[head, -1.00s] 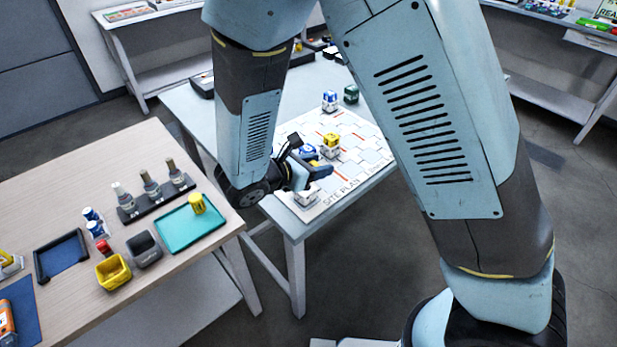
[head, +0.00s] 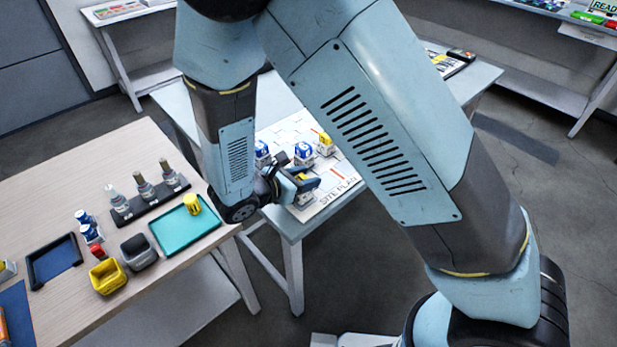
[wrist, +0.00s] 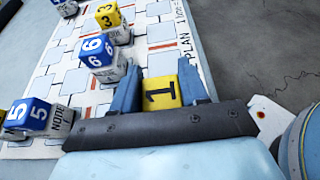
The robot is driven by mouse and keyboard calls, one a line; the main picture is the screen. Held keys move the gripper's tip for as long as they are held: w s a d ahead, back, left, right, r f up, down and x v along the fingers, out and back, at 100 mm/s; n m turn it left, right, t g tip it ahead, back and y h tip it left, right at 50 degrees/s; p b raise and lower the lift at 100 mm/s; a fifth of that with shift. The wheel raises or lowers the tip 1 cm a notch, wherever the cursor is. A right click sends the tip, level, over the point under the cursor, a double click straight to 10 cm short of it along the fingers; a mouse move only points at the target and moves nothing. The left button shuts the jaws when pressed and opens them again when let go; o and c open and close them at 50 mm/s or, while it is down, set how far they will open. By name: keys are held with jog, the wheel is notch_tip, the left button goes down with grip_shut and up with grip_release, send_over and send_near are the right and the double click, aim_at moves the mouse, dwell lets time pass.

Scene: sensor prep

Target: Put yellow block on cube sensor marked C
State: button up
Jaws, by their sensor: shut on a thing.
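My gripper (wrist: 165,92) is shut on a yellow block (wrist: 161,93) marked 1, held between its two fingers. In the head view my gripper (head: 308,184) is low over the front part of the site plan board. A white cube (head: 303,200) shows just beneath it, partly hidden by the fingers. I cannot read its letter or tell whether the block touches it.
On the board (wrist: 154,31), a blue block 5 (wrist: 28,113), a blue block 6 (wrist: 96,50) and a yellow block 3 (wrist: 108,15) sit on white cubes. A wooden table (head: 120,165) with a teal tray (head: 172,238) stands at left.

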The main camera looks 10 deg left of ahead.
jog(key=shift+f, duration=0.1)
jog(key=o, duration=1)
jog(key=shift+s+a+r, duration=0.2)
jog(key=v, duration=1.1)
jog(key=shift+s+a+r, duration=0.1)
jog(key=shift+s+r, duration=0.05)
